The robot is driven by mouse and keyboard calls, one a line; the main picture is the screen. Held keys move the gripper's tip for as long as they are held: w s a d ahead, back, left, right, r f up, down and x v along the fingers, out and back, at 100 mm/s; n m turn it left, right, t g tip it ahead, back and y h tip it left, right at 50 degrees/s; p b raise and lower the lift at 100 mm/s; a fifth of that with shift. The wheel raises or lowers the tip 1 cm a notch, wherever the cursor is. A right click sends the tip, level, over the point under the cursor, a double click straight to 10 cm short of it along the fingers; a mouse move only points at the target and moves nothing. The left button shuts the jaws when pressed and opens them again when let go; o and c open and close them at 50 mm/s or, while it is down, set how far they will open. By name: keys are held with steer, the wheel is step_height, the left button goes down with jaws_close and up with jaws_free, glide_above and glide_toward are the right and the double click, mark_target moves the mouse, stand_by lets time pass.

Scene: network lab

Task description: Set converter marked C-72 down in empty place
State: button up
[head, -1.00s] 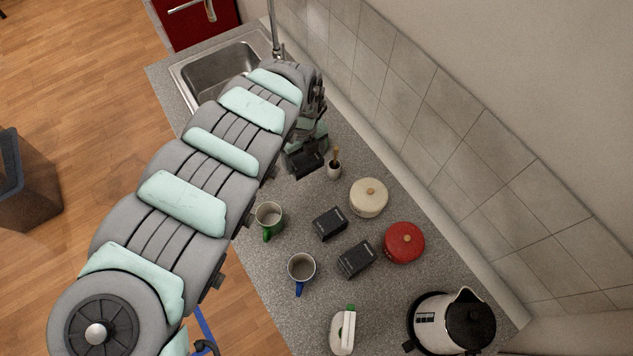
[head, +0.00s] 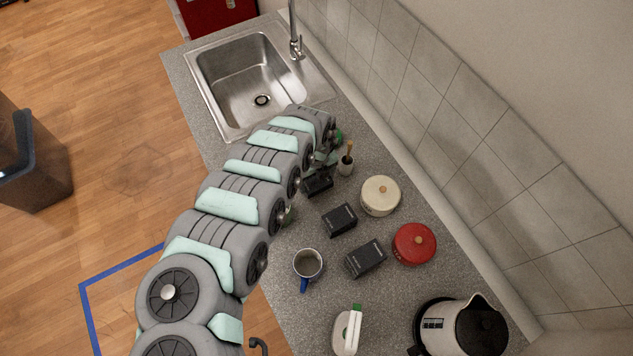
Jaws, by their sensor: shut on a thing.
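My gripper (head: 322,167) is at the far end of my arm, over the grey counter (head: 285,295). It is shut on a black box-shaped converter (head: 318,185), partly hidden by the gripper. Two similar black converters lie on the counter toward the front: one (head: 339,219) just beyond the held one, and another (head: 365,258) further on, in a slanting line with it. Their labels are too small to read, so I cannot tell which is C-72. I cannot tell whether the held converter touches the counter.
A small pot with a brush (head: 346,163) stands close beside the held converter. A cream lidded pot (head: 380,196) and a red one (head: 414,243) stand right of the converters. A blue-handled mug (head: 308,264), kettle (head: 468,327) and sink (head: 249,82) are nearby.

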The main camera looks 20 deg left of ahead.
mark_target(317, 181)
step_height(317, 181, down, 2)
steer(key=shift+d, duration=0.1)
steer(key=shift+f, duration=0.3)
steer(key=shift+f, duration=0.15)
steer(key=o, duration=1.6)
steer(key=r, duration=1.1)
steer(key=shift+a+r, duration=0.2)
steer(key=shift+d+r, duration=0.1)
steer(key=shift+r, duration=0.35)
